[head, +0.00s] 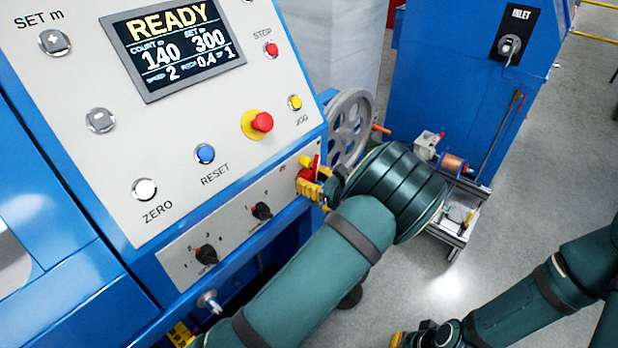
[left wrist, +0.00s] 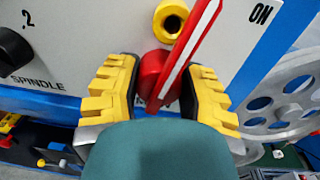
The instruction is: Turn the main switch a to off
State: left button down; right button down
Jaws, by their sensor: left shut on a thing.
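The main switch (head: 306,173) is a red knob with a red lever on the right end of the lower panel. In the left wrist view the switch (left wrist: 152,75) has a white stripe along its lever, which tilts up and to the right. The word ON stands to the upper right; no OFF label shows. A yellow ring (left wrist: 171,19) sits just above the knob. My left gripper (head: 309,185) has its yellow fingers on either side of the knob, shut on it. My right gripper (head: 412,339) shows only partly at the bottom edge, and its fingers cannot be made out.
A red stop button (head: 262,122) on a yellow collar sits on the console above the switch. Black selector knobs (head: 262,211) lie left of it. A grey spoked wheel (head: 350,128) stands right behind the switch. A blue cabinet (head: 460,80) stands beyond; grey floor is open at right.

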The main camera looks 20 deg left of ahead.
pick_arm(q)
jog(key=shift+r, duration=0.2)
dwell(0.3)
jog(key=shift+c, duration=2.1)
grip_release()
jog(key=shift+f, duration=0.1)
jog(key=v, duration=1.2)
jog(key=shift+c, duration=0.2)
